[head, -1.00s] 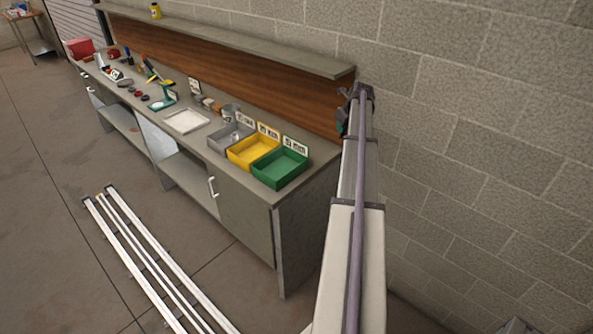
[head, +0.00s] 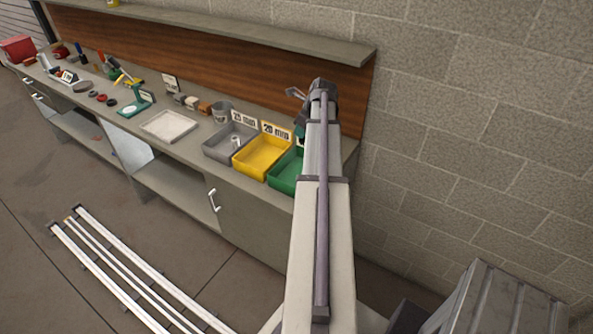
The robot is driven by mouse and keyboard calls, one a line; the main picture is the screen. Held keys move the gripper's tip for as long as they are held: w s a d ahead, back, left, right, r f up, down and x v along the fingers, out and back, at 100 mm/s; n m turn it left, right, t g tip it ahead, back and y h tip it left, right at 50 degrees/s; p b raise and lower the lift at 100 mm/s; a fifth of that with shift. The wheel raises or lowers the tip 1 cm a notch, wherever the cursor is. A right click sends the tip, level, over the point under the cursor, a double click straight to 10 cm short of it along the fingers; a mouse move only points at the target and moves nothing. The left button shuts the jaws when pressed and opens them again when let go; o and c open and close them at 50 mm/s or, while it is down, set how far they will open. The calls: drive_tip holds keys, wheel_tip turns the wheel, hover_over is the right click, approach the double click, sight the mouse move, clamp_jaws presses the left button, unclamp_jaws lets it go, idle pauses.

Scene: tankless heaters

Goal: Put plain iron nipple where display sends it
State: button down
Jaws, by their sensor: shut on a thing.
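My gripper (head: 297,93) shows only as a small grey shape at the far end of my arm, above the right end of the workbench. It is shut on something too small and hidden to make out. I cannot pick out the plain iron nipple for certain. A grey bin (head: 208,155), a yellow bin (head: 246,168) and a green bin (head: 280,185) stand side by side with label cards; the yellow one's reads 20 mm. My arm covers part of the green bin. A pale piece (head: 236,141) is in the grey bin. A teal device (head: 135,106) stands farther left; its reading is illegible.
A white tray (head: 168,126) lies left of the bins. Behind it are a grey cup (head: 221,112), several small blocks (head: 192,103) and a standing card (head: 170,84). A shelf (head: 240,31) overhangs the bench. Rails (head: 125,270) lie on the floor.

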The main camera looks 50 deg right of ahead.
sight(302, 142)
wheel_tip(302, 142, down, 6)
drive_tip(key=b, duration=0.4)
drive_tip(key=shift+w+r+b, duration=0.15)
drive_tip(key=shift+r+b, duration=0.05)
drive_tip(key=shift+b, duration=0.15)
drive_tip(key=shift+r, duration=0.1)
drive_tip(key=c, duration=0.9)
unclamp_jaws()
drive_tip(key=p+v, duration=1)
drive_tip(key=v, duration=0.1)
drive_tip(key=shift+w, duration=0.15)
